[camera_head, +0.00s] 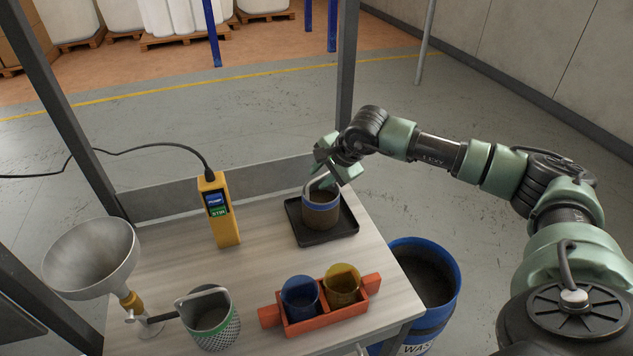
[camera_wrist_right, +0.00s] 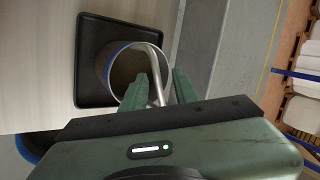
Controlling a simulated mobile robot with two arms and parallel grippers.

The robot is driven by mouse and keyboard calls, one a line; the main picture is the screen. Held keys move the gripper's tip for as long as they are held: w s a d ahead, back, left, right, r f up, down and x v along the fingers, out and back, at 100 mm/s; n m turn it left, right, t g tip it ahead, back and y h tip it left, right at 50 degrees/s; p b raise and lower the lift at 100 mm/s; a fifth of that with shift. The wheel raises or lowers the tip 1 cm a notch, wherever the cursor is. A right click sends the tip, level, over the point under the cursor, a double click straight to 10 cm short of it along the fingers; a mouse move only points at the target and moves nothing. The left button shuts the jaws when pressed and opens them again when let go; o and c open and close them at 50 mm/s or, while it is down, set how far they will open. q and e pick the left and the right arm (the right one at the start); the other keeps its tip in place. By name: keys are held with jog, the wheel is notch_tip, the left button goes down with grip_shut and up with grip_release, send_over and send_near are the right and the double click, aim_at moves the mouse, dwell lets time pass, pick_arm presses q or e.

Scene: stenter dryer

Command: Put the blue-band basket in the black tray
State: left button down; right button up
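The blue-band basket (camera_head: 320,218) is a brownish cylinder with a blue band near its rim and a metal handle. It stands upright within the black tray (camera_head: 345,229) at the far right of the table. In the right wrist view the basket (camera_wrist_right: 124,78) shows from above, inside the tray's rim (camera_wrist_right: 86,60). My right gripper (camera_head: 335,176) is at the basket's handle. In the wrist view its fingers (camera_wrist_right: 160,88) are apart, with the handle between them and a gap beside it. My left gripper is not in view.
A yellow handheld device (camera_head: 222,215) with a cable stands left of the tray. A funnel (camera_head: 92,258), a green-patterned basket (camera_head: 212,322) and an orange holder (camera_head: 318,321) with blue and yellow cups are nearer. A blue waste bin (camera_head: 432,320) stands beside the table's right edge.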

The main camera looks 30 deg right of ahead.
jog(key=b+v, duration=0.1)
jog(key=v, duration=0.7)
jog(key=shift+s+r+b, duration=0.15)
jog(key=shift+r+b, duration=0.1)
jog(key=shift+b, duration=0.05)
